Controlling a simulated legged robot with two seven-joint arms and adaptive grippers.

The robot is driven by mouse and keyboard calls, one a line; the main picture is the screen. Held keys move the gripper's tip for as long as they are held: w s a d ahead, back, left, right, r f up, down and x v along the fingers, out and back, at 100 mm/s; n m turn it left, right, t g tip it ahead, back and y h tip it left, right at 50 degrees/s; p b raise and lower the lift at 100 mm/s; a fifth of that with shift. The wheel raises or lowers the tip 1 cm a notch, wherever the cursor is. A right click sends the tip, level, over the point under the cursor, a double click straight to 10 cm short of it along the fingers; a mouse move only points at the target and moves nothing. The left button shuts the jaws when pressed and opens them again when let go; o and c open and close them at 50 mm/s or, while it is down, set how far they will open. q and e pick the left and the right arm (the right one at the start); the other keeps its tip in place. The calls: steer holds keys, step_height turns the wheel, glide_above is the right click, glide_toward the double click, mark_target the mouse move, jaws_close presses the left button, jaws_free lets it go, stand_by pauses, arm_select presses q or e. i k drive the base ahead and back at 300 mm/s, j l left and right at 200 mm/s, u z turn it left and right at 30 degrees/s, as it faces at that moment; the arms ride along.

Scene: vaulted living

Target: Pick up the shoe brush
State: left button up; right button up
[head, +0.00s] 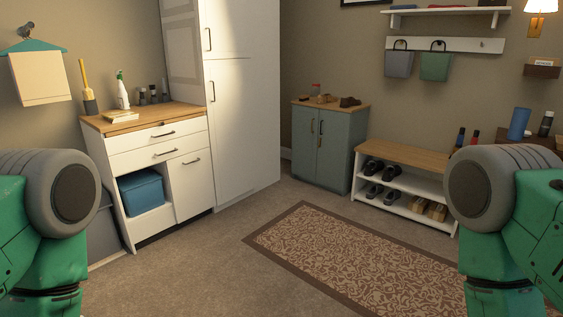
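I cannot pick out the shoe brush for certain. On the blue-grey cabinet (320,150) at the back stand a small jar with a red lid (316,89), a small tan-brown item (323,98) and a dark brown item (350,102). Either brown item could be a brush, but they are too small to tell. My two green arms show at the left and right edges, far from the cabinet. Neither gripper is in view.
A patterned rug (345,255) lies on the open carpet. A white shoe bench (405,190) with shoes stands right of the cabinet. A white drawer unit (150,165) at left holds a spray bottle (122,92), bottles and a blue bin (141,190).

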mark_target(301, 97)
steer(key=i, duration=2.7)
steer(key=i+z, duration=0.15)
steer(key=i, duration=0.45)
steer(key=i+j+z, duration=0.15)
steer(key=i, duration=0.45)
steer(key=i+j+z, duration=0.1)
steer(key=i+j, duration=0.15)
steer(key=i, duration=0.35)
